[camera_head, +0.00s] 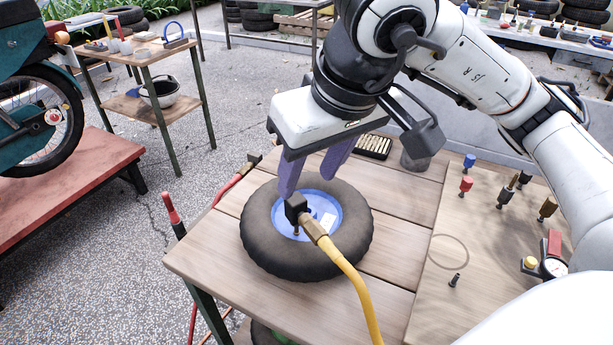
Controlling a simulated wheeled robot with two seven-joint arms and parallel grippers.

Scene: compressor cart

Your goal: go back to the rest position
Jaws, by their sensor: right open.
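My right gripper (313,176) is open above the back rim of a small tire with a blue hub (324,202). Its two purple fingers are apart and I see nothing between them. The tire (263,232) lies flat on the wooden table. A black and brass air chuck (300,211) on a yellow hose (352,285) sits over the hub, just below the near finger. I cannot tell whether the finger touches the chuck. My left gripper is not in view.
The wooden table (395,262) carries a pressure gauge (553,266), several coloured fittings at the right, and a box of small brass parts (374,147) at the back. A red hose (232,185) hangs at the left edge. A motorbike stands on a red platform (75,190) at left.

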